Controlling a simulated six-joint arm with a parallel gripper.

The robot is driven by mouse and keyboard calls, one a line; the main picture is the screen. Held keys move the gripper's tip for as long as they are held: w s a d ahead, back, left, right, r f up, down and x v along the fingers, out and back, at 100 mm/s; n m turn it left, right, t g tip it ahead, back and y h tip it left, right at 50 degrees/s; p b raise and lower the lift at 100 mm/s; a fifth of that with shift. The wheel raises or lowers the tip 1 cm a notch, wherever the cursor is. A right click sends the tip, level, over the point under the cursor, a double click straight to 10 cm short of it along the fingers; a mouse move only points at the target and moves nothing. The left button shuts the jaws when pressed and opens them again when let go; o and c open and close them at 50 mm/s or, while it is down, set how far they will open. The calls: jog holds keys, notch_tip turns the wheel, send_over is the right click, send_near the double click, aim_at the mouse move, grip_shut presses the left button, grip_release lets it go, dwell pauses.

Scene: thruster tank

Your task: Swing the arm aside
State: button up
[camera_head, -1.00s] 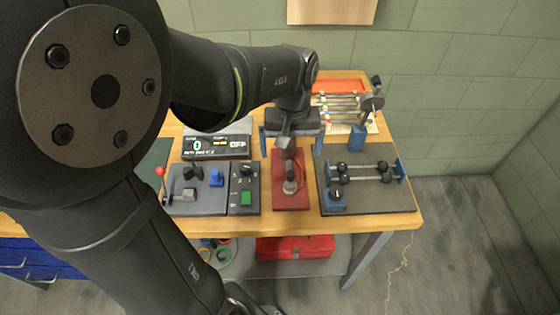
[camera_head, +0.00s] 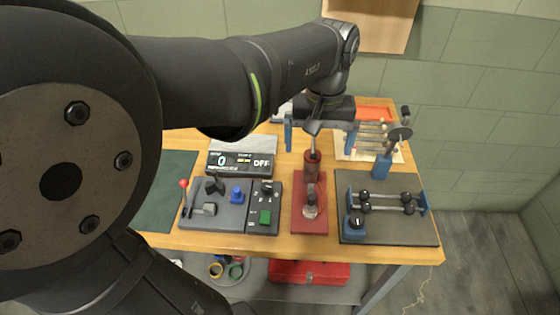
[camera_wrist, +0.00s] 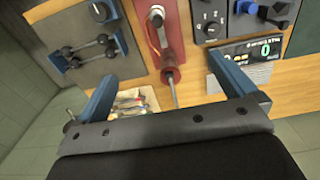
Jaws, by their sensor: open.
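My gripper (camera_head: 318,135) is raised above the back of the wooden table, with its two blue fingers spread wide and nothing between them. In the wrist view my gripper (camera_wrist: 165,92) shows both fingers apart. A red stand (camera_head: 311,214) with a red cylindrical holder (camera_head: 312,166) is just below and in front of the gripper. A thin metal shaft with a pale tip rises from the holder toward the gap between the fingers. In the wrist view the red holder (camera_wrist: 170,75) and its shaft also show; I cannot tell whether the shaft touches the gripper.
A control panel (camera_head: 220,216) with a red-knobbed lever and a display box (camera_head: 242,163) reading 0 and OFF stand left. A grey board (camera_head: 388,232) with black-knobbed rods is right. A tool rack (camera_head: 352,148) and blue post (camera_head: 381,164) stand behind. A green mat (camera_head: 165,200) lies clear at left.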

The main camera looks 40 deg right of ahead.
jog(key=shift+r, duration=0.5)
